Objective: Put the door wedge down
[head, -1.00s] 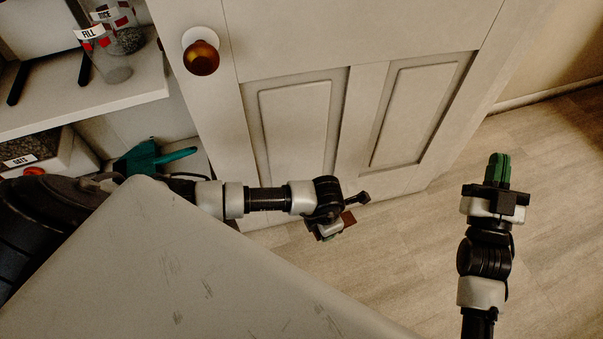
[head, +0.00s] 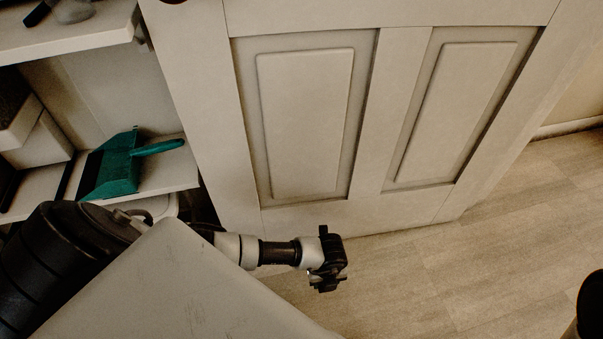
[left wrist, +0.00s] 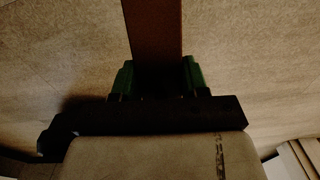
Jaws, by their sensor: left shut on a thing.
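The door wedge (left wrist: 154,35) is a brown strip in the left wrist view. It sits between the green fingers of my left gripper (left wrist: 158,78), which is shut on it, and sticks out toward the floor. In the head view my left gripper (head: 328,283) is low by the bottom of the pale panelled door (head: 305,120), over the floor. The wedge cannot be made out there. Whether the wedge touches the floor I cannot tell. My right gripper is out of view.
The wood-look floor (head: 480,265) is clear to the right of my left gripper. Shelves (head: 160,178) stand at the left, with a teal dustpan (head: 118,170) on the lower one.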

